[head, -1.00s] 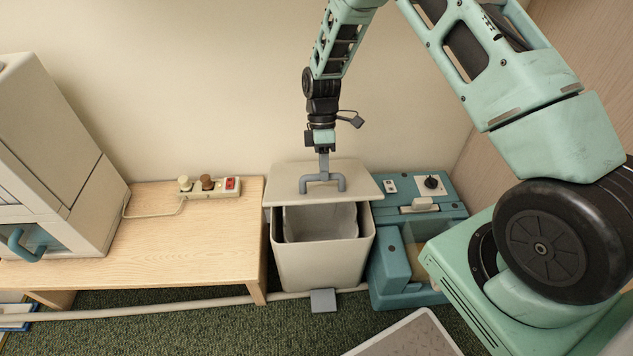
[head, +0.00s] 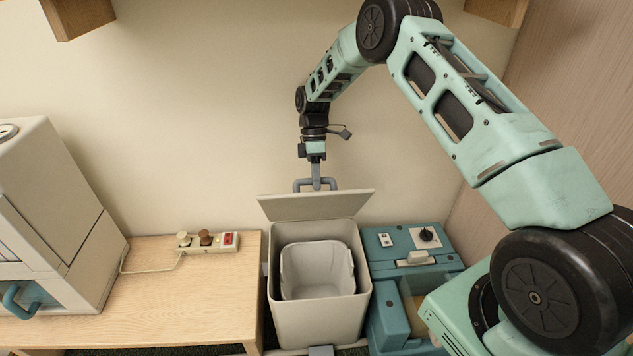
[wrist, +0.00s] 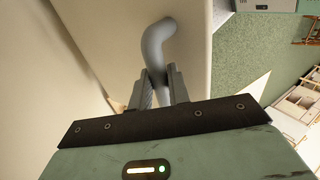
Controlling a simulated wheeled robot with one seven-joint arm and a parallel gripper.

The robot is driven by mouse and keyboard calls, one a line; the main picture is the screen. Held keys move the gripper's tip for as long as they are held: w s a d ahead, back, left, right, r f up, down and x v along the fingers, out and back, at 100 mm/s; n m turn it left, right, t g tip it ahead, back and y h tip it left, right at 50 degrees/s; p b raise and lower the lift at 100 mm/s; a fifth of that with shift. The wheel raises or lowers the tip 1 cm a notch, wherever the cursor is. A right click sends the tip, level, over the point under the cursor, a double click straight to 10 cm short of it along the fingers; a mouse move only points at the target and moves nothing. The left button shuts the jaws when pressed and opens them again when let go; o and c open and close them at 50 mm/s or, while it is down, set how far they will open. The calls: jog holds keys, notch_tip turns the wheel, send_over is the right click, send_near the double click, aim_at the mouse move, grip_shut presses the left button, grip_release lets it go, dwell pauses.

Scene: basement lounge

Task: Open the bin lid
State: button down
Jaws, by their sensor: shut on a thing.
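The bin (head: 317,318) is a pale grey box with an open top, standing between the wooden table and a teal unit. A light inner liner (head: 318,270) shows inside it. The bin lid (head: 316,206) is tilted up at the back of the bin, its underside facing the head camera. My gripper (head: 316,182) is shut on the lid's grey handle (head: 301,185), above the lid. In the wrist view, my gripper's fingers (wrist: 160,88) close around the curved grey handle (wrist: 153,42), with the lid (wrist: 185,75) behind it.
A wooden table (head: 200,290) at the left carries a power strip (head: 207,242) and a grey cabinet-like machine (head: 45,210). The teal unit (head: 385,260) stands close on the bin's right. The wall is right behind the lid.

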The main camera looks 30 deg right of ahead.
jog(key=shift+d+f, duration=0.25)
jog(key=shift+f, duration=0.2)
jog(key=c, duration=1.3)
grip_release()
jog(key=shift+f, duration=0.1)
jog(key=shift+a+r, duration=0.15)
jog(key=shift+r, duration=0.05)
